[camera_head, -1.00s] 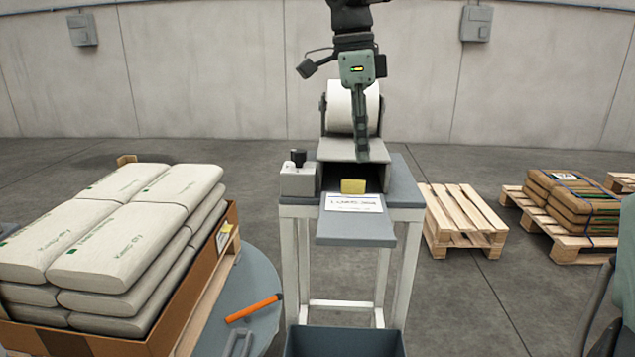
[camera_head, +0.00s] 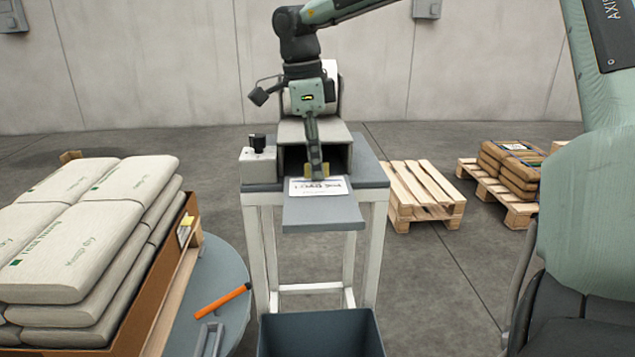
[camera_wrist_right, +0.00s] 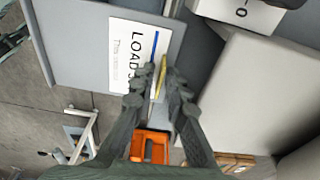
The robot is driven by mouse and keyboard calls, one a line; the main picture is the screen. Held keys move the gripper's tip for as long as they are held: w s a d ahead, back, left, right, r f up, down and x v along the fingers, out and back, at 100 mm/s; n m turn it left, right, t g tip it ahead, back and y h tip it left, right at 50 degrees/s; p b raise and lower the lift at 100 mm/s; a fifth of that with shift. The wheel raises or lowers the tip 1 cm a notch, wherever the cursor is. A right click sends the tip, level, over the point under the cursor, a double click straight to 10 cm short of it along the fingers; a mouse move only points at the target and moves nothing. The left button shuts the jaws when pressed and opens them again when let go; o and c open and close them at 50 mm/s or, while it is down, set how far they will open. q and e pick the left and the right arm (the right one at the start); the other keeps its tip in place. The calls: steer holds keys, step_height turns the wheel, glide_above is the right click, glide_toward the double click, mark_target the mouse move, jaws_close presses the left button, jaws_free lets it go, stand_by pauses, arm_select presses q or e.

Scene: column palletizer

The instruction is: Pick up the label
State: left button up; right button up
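The label (camera_head: 302,187) is a white printed sheet lying on the grey shelf at the mouth of a label printer. In the right wrist view the label (camera_wrist_right: 122,50) shows large letters reading "LOAD" and a blue stripe. A yellow tab (camera_wrist_right: 162,70) stands up at its edge nearest the printer. My right gripper (camera_head: 316,174) points down over that edge. In the wrist view its fingertips (camera_wrist_right: 158,82) flank the tab with little room between them. I cannot tell whether they touch it. My left gripper is not in view.
The printer (camera_head: 313,131) has a paper roll on top and stands on a grey table (camera_head: 371,176). A dark bin (camera_head: 320,320) is below in front. Stacked sacks (camera_head: 80,230) and a round table (camera_head: 235,270) with an orange tool (camera_head: 222,300) are left. Pallets (camera_head: 424,190) stand right.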

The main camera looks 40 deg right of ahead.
jaws_close()
steer(key=shift+r, duration=0.1)
